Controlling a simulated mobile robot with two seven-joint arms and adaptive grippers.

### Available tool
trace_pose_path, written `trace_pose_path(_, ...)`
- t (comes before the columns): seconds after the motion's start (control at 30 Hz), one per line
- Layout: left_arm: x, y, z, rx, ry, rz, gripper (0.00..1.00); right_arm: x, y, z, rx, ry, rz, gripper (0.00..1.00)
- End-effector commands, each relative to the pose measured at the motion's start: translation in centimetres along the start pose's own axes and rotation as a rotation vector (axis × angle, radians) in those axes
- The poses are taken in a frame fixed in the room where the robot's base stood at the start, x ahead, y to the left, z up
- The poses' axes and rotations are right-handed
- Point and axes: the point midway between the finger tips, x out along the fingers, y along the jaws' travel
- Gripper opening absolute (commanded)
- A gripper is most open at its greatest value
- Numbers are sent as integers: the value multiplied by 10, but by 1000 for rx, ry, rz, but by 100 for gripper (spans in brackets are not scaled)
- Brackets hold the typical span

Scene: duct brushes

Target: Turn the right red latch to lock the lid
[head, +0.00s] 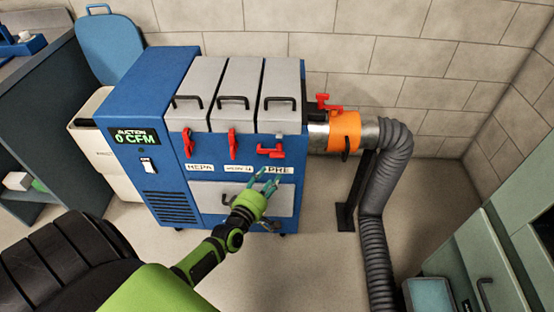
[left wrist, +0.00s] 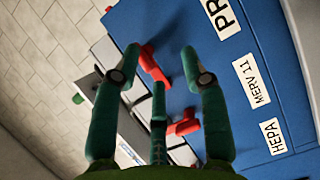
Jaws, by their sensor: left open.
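The right red latch (head: 271,151) lies sideways below the right grey lid (head: 278,85) on the blue machine's front. In the left wrist view the right latch (left wrist: 153,66) shows between my open fingers, farther off; I cannot tell whether they touch it. My left gripper (head: 266,181) is open and empty, in front of the machine just below this latch, over the PRE label (head: 282,171). The middle red latch (head: 232,143) and left red latch (head: 188,142) hang upright; the middle one also shows in the left wrist view (left wrist: 184,127). My right gripper is not in view.
An orange collar (head: 344,131) with another red handle (head: 324,104) and a grey hose (head: 372,215) stand right of the machine. A grey drawer front (head: 210,196) is below the labels. Green cabinets (head: 500,265) are at the lower right. Floor is clear before the machine.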

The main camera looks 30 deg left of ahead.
Motion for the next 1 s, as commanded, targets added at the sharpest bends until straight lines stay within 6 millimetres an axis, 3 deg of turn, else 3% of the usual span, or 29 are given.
trace_pose_path(0.03, 5, 14, -5, -58, 13, 44, 44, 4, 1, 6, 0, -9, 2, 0)
trace_pose_path(0.13, 12, 32, -11, -122, 27, 89, 44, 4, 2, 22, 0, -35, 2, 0)
trace_pose_path(0.23, 25, 37, -12, -132, 29, 96, 44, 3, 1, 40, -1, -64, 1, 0)
trace_pose_path(0.37, 46, 38, -13, -129, 28, 94, 44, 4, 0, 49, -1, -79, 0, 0)
trace_pose_path(0.6, 74, 39, -13, -125, 27, 90, 44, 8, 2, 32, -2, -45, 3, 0)
trace_pose_path(0.77, 79, 39, -13, -125, 27, 89, 44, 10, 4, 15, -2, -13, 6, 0)
trace_pose_path(0.93, 78, 39, -13, -125, 26, 88, 44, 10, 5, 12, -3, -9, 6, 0)
trace_pose_path(0.97, 78, 39, -13, -125, 26, 88, 40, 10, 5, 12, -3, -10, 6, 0)
trace_pose_path(1.0, 78, 39, -13, -124, 26, 88, 24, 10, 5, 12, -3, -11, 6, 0)
